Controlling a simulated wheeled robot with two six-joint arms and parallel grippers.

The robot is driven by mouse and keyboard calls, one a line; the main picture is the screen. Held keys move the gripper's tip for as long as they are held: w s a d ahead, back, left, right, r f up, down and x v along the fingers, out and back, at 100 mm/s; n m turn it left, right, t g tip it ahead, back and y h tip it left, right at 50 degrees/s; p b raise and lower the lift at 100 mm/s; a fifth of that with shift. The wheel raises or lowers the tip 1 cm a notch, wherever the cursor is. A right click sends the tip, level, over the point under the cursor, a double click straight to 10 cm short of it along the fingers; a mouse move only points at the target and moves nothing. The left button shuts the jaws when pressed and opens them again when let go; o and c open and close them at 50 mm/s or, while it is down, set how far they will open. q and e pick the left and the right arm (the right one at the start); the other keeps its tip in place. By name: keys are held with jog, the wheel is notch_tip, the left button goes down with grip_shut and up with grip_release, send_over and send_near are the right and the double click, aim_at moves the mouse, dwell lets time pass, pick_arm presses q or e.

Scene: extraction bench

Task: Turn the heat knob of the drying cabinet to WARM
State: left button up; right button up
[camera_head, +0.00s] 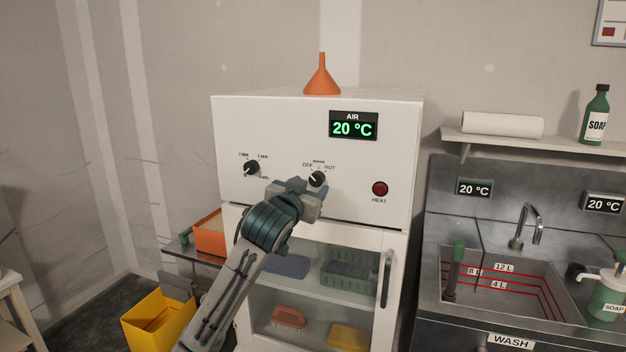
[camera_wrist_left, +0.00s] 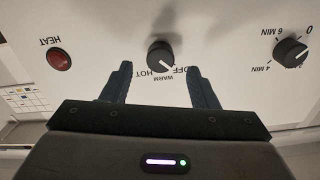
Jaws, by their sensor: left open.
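The heat knob (camera_head: 318,179) is a round black knob on the white front panel of the drying cabinet (camera_head: 270,130), under the labels OFF, WARM and HOT. Its white mark points up and left, towards the OFF side. My left gripper (camera_head: 305,188) is close in front of the panel and partly covers the area below the knob. In the left wrist view, which is upside down, the heat knob (camera_wrist_left: 160,53) lies between and beyond the open fingers (camera_wrist_left: 160,70). Whether they touch it cannot be told. My right gripper is not in view.
A timer knob (camera_head: 252,168) is left of the heat knob, and a red HEAT lamp (camera_head: 380,188) is right of it. The air display (camera_head: 353,125) reads 20 °C. The glass door's handle (camera_head: 386,279) is below. An orange funnel (camera_head: 322,77) stands on top.

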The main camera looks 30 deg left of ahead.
aim_at(317, 179)
pick_arm(q)
jog(key=shift+x, duration=1.1)
jog(key=shift+w+a, duration=0.15)
jog(key=shift+w, duration=0.2)
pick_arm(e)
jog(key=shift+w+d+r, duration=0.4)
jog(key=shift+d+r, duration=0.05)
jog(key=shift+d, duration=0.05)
pick_arm(q)
jog(key=shift+c, duration=0.4)
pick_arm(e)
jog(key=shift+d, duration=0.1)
